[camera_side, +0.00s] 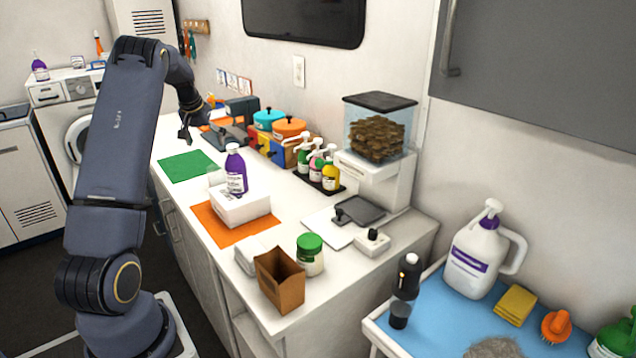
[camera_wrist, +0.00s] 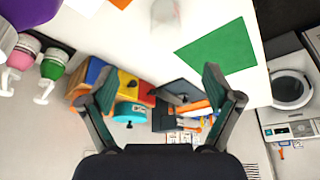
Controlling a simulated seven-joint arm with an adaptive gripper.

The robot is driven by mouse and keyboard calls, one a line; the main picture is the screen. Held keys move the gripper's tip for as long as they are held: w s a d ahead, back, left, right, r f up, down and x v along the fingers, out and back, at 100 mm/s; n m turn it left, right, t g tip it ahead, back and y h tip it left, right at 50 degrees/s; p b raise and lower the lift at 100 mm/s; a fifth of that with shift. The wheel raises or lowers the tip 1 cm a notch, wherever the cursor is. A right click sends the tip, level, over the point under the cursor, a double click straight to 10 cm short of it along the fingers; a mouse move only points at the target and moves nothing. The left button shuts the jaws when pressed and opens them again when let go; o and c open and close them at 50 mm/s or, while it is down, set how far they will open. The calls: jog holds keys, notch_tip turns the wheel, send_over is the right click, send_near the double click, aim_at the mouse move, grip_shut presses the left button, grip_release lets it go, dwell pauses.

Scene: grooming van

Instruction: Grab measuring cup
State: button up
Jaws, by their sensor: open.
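A clear, whitish cup (camera_wrist: 165,14), which looks like the measuring cup, stands on the white counter at the top edge of the wrist view, partly cut off. In the side view a pale shape (camera_side: 215,177), probably this cup, shows between the green mat and the purple bottle. My gripper (camera_wrist: 160,84) is open and empty, its fingers spread wide. The cup lies beyond the fingertips in the wrist view, apart from them. In the side view my gripper (camera_side: 184,136) hangs above the far part of the counter, beyond the green mat (camera_side: 187,166).
Pump bottles (camera_side: 330,174) and colored bins with lidded pots (camera_side: 290,127) line the wall. A brown box (camera_side: 280,282) and green-lidded jar (camera_side: 310,256) stand nearer.

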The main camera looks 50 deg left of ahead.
aim_at(216, 175)
jog(key=x, duration=1.6)
jog(key=shift+s+a+f, duration=0.3)
jog(key=shift+a+f, duration=0.05)
jog(key=shift+f, duration=0.05)
jog(key=c, duration=1.1)
